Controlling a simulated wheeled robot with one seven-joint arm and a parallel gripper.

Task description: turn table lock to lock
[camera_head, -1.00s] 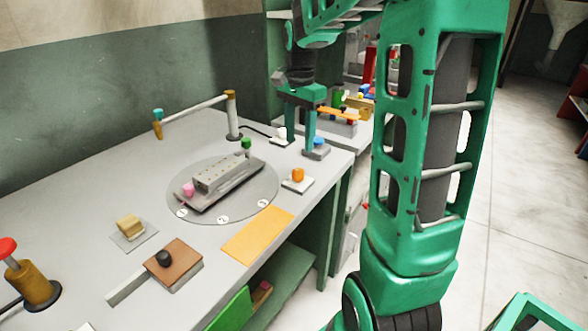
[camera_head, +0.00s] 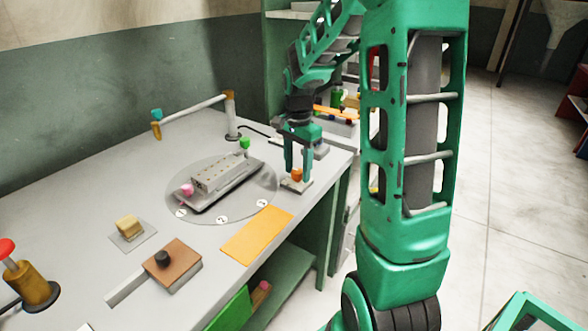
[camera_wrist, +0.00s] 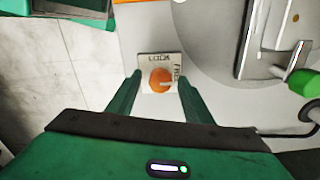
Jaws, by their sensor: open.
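The table lock is an orange knob (camera_head: 297,174) on a small pale plate (camera_head: 295,187) near the table's right edge. In the wrist view the knob (camera_wrist: 160,80) sits on the plate (camera_wrist: 148,60), which is marked "LOCK" and a second word that seems to read "FREE". A pale pointer on the knob points right, towards the second word. My gripper (camera_head: 297,170) points down at the knob. Its fingers (camera_wrist: 158,88) are open, one on each side of the knob, apart from it in the wrist view. The round turntable (camera_head: 232,207) lies to the left, bearing a grey metal mould.
The turntable mould carries a pink knob (camera_head: 187,190) and a green knob (camera_head: 244,143). A rail on posts (camera_head: 190,109) stands behind. A yellow mat (camera_head: 257,235) and a brown block (camera_head: 172,270) lie towards the front. A red button (camera_head: 7,247) stands at far left.

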